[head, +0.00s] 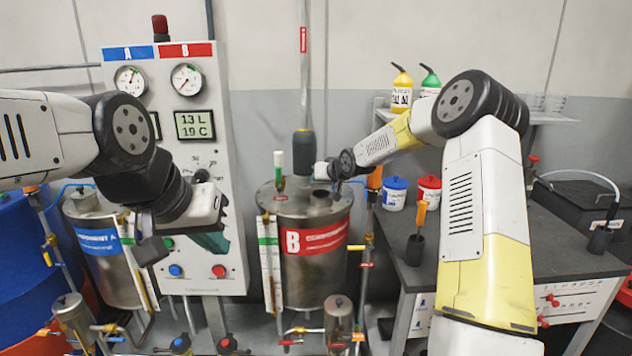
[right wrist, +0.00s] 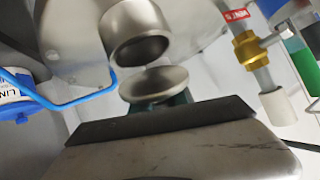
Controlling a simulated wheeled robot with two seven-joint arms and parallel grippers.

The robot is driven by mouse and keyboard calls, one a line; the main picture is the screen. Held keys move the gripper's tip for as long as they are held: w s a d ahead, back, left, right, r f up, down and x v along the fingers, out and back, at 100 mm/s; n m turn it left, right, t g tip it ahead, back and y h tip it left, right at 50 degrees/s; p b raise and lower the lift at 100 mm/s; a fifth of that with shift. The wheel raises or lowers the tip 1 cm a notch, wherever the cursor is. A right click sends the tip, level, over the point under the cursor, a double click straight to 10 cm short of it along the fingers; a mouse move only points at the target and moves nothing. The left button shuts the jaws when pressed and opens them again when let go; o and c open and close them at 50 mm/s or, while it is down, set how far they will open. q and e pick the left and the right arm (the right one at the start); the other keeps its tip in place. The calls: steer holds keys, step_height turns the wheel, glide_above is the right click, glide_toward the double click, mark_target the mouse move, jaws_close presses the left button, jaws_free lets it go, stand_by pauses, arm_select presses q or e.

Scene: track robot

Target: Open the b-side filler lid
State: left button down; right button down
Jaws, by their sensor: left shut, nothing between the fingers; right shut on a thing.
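The B tank (head: 312,268) is a steel vessel with a red B label, at the middle of the head view. Its filler neck (head: 320,197) stands on the tank top. In the right wrist view the neck (right wrist: 140,35) shows an open, dark mouth. The round metal filler lid (right wrist: 153,83) is apart from the neck, tilted, at my right gripper's fingers (right wrist: 165,101). My right gripper (head: 322,172) is shut on the lid above the tank top; its fingertips are mostly hidden. My left gripper (head: 213,241) is shut and empty in front of the control panel.
The control panel (head: 197,155) with gauges and buttons stands left of the B tank. The A tank (head: 105,265) is farther left. Pipes and valves (head: 362,250) run beside the B tank. A dark workbench (head: 565,240) with red and blue jars is at the right.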

stand_by(0.4)
steer(key=c, duration=1.3)
jaws_free()
steer(key=v, duration=0.7)
steer(key=shift+s+d+r, duration=0.15)
steer(key=shift+s+r, duration=0.05)
steer(key=shift+r, duration=0.1)
